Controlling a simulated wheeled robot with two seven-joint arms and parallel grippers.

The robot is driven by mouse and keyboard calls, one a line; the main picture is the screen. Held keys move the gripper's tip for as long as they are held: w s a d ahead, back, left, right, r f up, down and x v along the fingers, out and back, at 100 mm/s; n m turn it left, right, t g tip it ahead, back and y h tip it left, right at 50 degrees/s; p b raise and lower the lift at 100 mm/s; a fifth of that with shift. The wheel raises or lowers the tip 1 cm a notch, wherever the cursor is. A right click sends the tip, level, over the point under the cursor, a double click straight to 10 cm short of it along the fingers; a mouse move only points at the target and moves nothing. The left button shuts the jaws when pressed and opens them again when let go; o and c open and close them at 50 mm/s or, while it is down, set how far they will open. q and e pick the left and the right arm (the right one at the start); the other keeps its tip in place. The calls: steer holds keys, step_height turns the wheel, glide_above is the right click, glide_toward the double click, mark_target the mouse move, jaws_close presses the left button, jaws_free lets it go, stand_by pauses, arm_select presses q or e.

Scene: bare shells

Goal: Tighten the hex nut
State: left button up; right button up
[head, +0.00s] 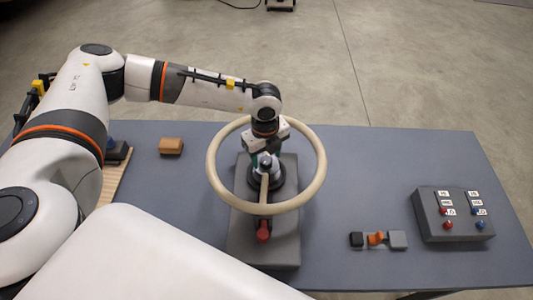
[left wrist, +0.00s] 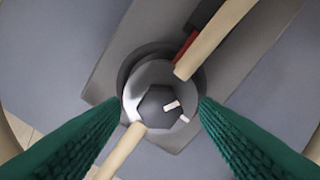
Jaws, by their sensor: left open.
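A dark grey hex nut (left wrist: 158,104) sits at the centre of a round metal hub in the left wrist view, with two small white marks on it. In the head view my gripper largely hides it. A beige handwheel (head: 320,178) surrounds the hub, and its spokes (left wrist: 215,38) run to the middle. My left gripper (head: 265,158) points down over the hub inside the wheel's ring. Its green fingertips (left wrist: 158,106) are open, one on each side of the nut, with visible gaps. Whether they are level with the nut is unclear. My right gripper is not in view.
The wheel stands on a grey base plate (head: 262,250) with a red part (head: 263,232) at the front. A grey control box (head: 452,215) and small blocks (head: 378,239) lie to the right. A brown block (head: 171,146) lies left. The blue-grey table (head: 390,170) is otherwise fairly clear.

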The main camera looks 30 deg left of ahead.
arm_select(q)
steer(key=shift+f, duration=0.75)
steer(key=c, duration=1)
steer(key=shift+f+m+b, duration=0.2)
steer(key=shift+m+b, duration=1.4)
steer(key=shift+m, duration=0.1)
steer(key=m+b, duration=0.4)
steer(key=shift+m, duration=0.3)
steer(key=m+b, duration=0.3)
steer(key=shift+r, duration=0.1)
steer(key=shift+r+m+b, duration=0.15)
steer(key=shift+m+b, duration=0.55)
steer(key=shift+m, duration=0.2)
